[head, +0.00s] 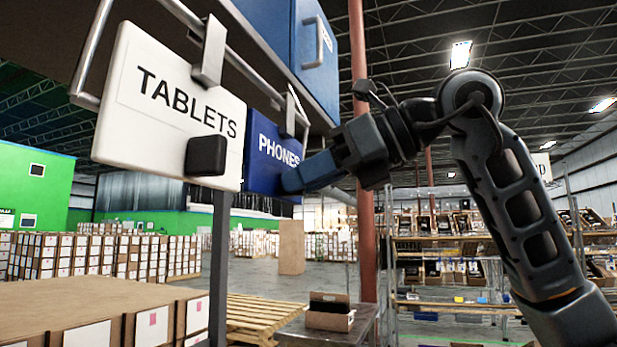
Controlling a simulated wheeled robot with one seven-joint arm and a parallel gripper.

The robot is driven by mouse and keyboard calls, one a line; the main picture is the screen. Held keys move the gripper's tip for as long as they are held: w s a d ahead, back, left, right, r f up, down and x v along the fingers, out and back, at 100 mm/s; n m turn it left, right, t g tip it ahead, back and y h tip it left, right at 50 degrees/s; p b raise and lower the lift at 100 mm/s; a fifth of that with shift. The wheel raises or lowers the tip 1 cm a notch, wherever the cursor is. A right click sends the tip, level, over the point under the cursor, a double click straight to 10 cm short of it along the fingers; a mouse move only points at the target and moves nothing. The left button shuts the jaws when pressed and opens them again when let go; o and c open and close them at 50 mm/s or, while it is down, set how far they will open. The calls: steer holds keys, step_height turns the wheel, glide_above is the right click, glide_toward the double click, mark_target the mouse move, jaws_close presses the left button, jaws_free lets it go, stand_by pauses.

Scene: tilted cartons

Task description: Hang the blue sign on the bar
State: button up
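The blue sign (262,152), marked PHONES, is upright beside and partly behind a white TABLETS sign (150,120). A grey metal hanger (290,112) rises from its top to the bar (240,66); I cannot tell whether it rests on the bar. The white sign hangs from the bar by a similar hanger (211,52) and has a black block on its lower right front. My gripper (293,181) is at the blue sign's lower right, with a blue finger overlapping its front. The other finger and the grip itself are hidden.
A blue cabinet (272,22) with a handle is just above the bar. A red post (360,120) stands behind my gripper. Below are cartons (150,325), a pallet (255,318) and an open box (330,315). Shelves (460,240) fill the right background.

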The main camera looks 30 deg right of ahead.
steer(key=o, duration=0.5)
steer(key=shift+c, duration=0.2)
steer(key=v, duration=0.7)
steer(key=shift+s+d+r, duration=0.15)
steer(key=shift+s+d, duration=0.05)
steer(key=shift+s, duration=0.05)
